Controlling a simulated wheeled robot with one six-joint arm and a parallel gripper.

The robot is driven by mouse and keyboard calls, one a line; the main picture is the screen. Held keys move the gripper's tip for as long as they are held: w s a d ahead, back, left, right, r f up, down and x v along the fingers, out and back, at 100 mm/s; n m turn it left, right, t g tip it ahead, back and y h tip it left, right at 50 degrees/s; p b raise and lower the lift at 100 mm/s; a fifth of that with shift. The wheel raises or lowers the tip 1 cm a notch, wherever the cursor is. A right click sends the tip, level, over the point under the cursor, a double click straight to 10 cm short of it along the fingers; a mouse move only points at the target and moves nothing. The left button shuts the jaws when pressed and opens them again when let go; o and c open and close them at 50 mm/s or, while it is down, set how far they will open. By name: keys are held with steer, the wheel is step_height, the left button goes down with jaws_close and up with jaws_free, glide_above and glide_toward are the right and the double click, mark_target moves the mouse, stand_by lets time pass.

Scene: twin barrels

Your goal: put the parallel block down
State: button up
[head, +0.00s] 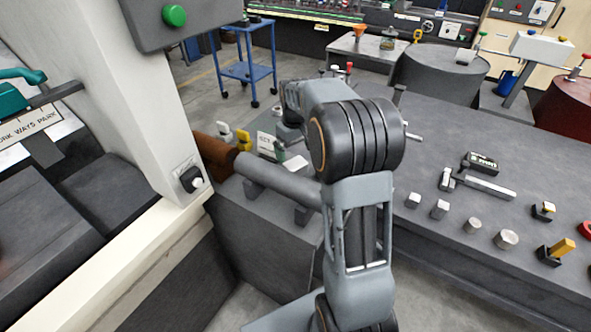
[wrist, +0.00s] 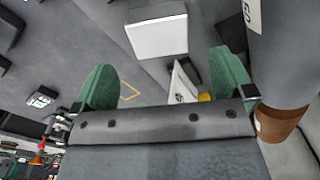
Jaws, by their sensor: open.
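A pale rectangular block (wrist: 158,37), which looks like the parallel block, lies on the dark grey surface in the wrist view. A pale flat piece (head: 296,163) beside my gripper in the head view may be the same block. My gripper (wrist: 163,62) has two green fingers spread wide with nothing between their tips. The block lies just past the tips, between their lines, with no finger seen touching it. In the head view only a bit of green finger (head: 280,151) shows; my arm hides the rest.
A yellow outline (wrist: 129,90) is marked on the surface near the left finger. A small white sign (wrist: 184,86) stands by the right finger. A thick grey bar with a brown end (wrist: 280,122) is close on the right. Several small metal pieces (head: 474,224) stand right of my arm.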

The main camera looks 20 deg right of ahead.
mark_target(295, 163)
steer(key=shift+f, duration=3.35)
steer(key=shift+c, duration=0.3)
steer(key=c, duration=1.6)
steer(key=shift+r, duration=0.15)
jaws_close()
steer(key=shift+r, duration=0.15)
